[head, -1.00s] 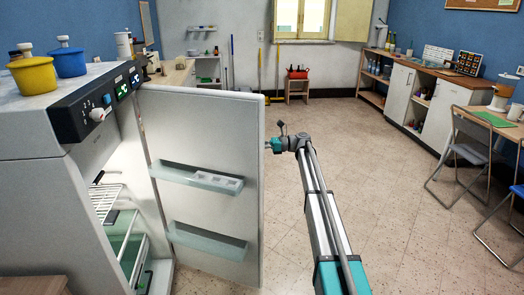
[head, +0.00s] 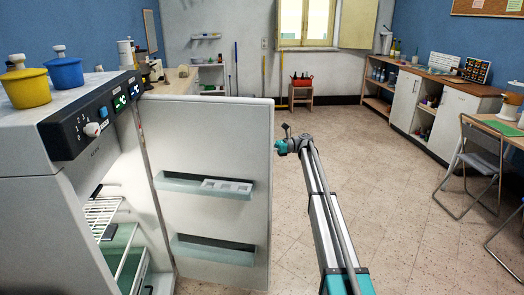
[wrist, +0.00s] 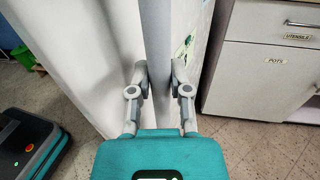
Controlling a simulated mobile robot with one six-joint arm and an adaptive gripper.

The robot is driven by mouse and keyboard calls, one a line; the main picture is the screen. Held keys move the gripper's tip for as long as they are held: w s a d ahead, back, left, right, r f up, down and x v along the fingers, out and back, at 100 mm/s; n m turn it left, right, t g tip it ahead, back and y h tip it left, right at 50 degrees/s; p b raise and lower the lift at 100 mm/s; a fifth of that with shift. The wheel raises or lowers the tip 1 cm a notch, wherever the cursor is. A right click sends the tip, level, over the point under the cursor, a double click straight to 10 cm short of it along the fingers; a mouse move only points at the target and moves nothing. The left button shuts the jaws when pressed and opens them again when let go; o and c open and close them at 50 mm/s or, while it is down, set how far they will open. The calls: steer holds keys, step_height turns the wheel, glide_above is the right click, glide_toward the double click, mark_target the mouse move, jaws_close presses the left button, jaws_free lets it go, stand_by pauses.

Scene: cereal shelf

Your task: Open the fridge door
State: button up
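The fridge door (head: 212,135) stands wide open in the head view, its inner side with two shelves facing me. The fridge (head: 35,215) is at the left, its lit interior with a wire rack showing. My gripper (head: 279,147) is at the door's free edge, on the right. The finger pads' inner faces are hidden.
A yellow pot (head: 27,84) and a blue pot (head: 64,72) stand on the fridge top. Open tiled floor (head: 370,190) lies right of the door. A folding chair (head: 478,165) stands at the right, and a low stool (head: 301,95) at the back.

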steer(key=o, duration=0.4)
steer(key=shift+a, duration=0.15)
steer(key=shift+o, duration=0.2)
steer(key=shift+w, duration=0.1)
steer(key=v, duration=1.2)
